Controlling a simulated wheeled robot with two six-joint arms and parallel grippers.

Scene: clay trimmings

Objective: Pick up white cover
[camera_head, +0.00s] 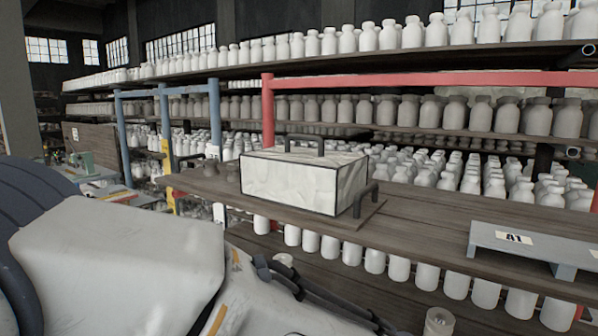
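The white cover (304,180) is a box-like shape with pale, marbled faces and dark edges. It has a dark handle (304,141) on top and another dark handle (366,198) low at its right end. It sits upright on a thin wooden board on the wooden shelf, near the middle of the head view. Anything under it is hidden. Neither of my grippers can be made out, and nothing is touching the cover.
A grey stand (535,252) labelled A1 is on the shelf (430,222) at right. Small dark lumps (222,172) lie left of the cover. Red (268,110) and blue posts stand behind. Rows of white bottles fill racks above, behind and below. Large pale bodywork covers the lower left.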

